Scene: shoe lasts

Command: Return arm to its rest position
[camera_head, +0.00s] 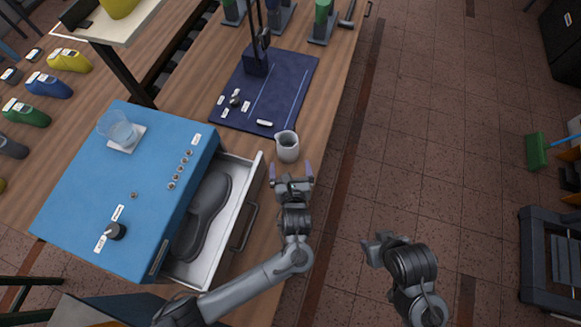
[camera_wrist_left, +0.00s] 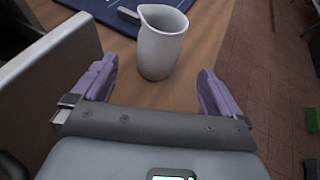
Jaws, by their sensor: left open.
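My left gripper (camera_head: 290,172) is open and empty, its two purple fingers pointing at a grey-white pitcher (camera_head: 287,146) on the wooden table. In the left wrist view the pitcher (camera_wrist_left: 162,42) stands upright just beyond the open fingers (camera_wrist_left: 156,88), with a clear gap and nothing between them. My left arm comes in from the bottom, passing in front of the open drawer. My right gripper (camera_head: 376,246) is over the tiled floor to the right of the table; its jaws are too small to read.
A blue cabinet (camera_head: 75,205) has its white drawer (camera_head: 258,172) pulled out, with a dark shoe-sole shape (camera_head: 200,215) inside. A glass beaker (camera_head: 117,127) stands on top. A dark blue mat (camera_head: 290,72) lies behind the pitcher. The floor at right is mostly free.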

